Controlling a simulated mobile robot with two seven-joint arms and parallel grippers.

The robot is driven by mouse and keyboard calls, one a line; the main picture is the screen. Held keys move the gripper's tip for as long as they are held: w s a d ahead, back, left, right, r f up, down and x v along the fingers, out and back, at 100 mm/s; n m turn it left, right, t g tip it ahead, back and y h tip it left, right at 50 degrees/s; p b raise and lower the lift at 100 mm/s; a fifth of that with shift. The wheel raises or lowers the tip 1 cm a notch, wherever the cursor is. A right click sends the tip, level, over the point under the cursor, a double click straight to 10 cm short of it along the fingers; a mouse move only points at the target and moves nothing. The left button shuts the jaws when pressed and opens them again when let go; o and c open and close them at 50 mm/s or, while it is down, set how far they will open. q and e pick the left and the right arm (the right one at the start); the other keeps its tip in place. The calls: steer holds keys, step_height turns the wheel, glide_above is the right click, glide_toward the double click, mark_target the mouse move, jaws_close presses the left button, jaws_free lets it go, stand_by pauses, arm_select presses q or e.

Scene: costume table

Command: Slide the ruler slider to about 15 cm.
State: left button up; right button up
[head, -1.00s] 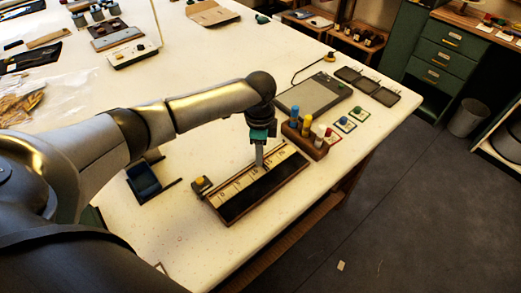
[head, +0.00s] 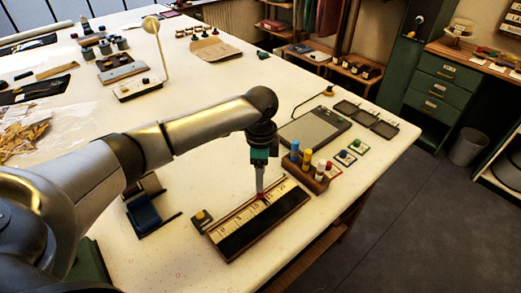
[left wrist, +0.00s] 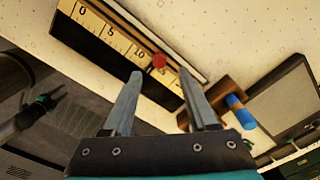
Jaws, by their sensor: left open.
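The ruler board (head: 238,238) lies on the table with a pale numbered scale and a dark strip. It also shows in the left wrist view (left wrist: 97,22). Its small red slider knob (left wrist: 159,61) sits past the 10 mark, around the 15 region; the exact reading is hidden. In the head view the knob (head: 261,196) shows at my left gripper's tips. My left gripper (head: 260,191) points down at the scale. In the wrist view its fingers (left wrist: 160,74) are open, with the knob between their tips; contact is unclear. A dark claw, likely my right gripper (left wrist: 52,98), is small at left.
A wooden rack of coloured pegs (head: 310,178) stands close to the ruler's far right end. A grey tablet (head: 315,126) lies behind it. A small block with a yellow knob (head: 201,217) and a blue block (head: 145,213) are left. The table edge is right.

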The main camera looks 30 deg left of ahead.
arm_select(q)
step_height(320, 180, up, 10)
stand_by(0.3)
stand_by(0.4)
